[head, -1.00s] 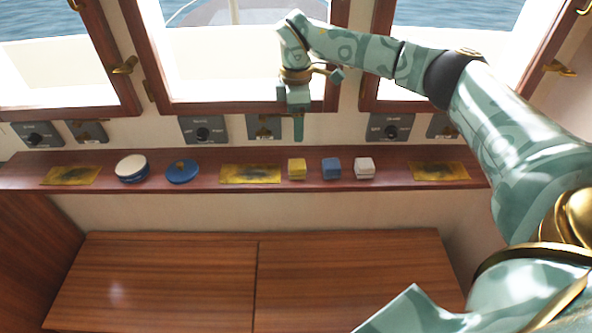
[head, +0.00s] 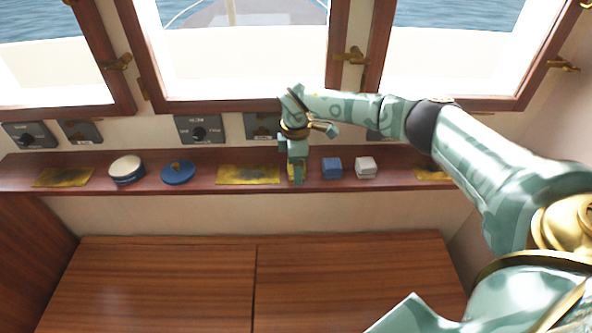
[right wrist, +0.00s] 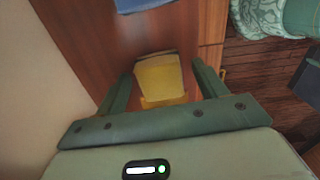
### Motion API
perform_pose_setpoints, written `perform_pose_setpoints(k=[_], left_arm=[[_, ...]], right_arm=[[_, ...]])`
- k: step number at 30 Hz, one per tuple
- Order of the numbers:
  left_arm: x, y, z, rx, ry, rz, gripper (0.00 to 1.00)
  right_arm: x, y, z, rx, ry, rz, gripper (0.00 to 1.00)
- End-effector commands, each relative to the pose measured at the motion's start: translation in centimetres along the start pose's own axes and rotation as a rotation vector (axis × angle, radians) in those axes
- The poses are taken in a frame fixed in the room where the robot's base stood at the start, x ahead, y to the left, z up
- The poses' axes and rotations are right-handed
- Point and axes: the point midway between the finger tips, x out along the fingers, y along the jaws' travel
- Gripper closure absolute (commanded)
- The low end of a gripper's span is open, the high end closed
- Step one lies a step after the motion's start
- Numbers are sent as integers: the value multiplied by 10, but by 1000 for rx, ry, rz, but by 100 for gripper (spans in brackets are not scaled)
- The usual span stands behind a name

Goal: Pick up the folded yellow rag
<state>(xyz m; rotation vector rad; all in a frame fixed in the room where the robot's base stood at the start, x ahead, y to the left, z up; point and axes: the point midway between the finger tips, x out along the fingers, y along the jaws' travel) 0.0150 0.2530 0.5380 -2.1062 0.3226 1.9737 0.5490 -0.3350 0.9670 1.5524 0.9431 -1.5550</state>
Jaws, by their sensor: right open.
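The folded yellow rag (right wrist: 160,80) lies on the wooden shelf (head: 215,187); in the right wrist view it sits between the two spread fingers. In the head view only part of the rag (head: 299,172) shows behind my right gripper (head: 296,178), which points down over it. My right gripper (right wrist: 160,88) is open, with a finger on each side of the rag. I cannot tell whether the fingers touch it. My left gripper is not in view.
A folded blue rag (head: 331,169) and a folded white rag (head: 365,168) lie just right of the yellow one. Windows (head: 240,65) rise behind.

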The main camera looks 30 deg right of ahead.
Motion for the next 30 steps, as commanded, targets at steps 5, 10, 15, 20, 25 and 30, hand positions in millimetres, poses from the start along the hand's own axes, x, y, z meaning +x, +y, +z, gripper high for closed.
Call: perform_pose_setpoints(k=[5, 10, 15, 20, 25, 30], left_arm=[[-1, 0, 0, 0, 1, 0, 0], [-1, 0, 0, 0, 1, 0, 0], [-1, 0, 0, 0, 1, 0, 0], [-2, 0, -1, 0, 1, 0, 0], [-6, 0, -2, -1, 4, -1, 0], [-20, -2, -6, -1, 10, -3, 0]], right_arm=[[-2, 0, 0, 0, 1, 1, 40], [-2, 0, 0, 0, 1, 1, 77], [-2, 0, 0, 0, 1, 1, 77], [-5, 0, 0, 0, 1, 1, 77], [-24, 1, 0, 0, 2, 3, 77], [-63, -20, -4, -4, 2, 4, 77]])
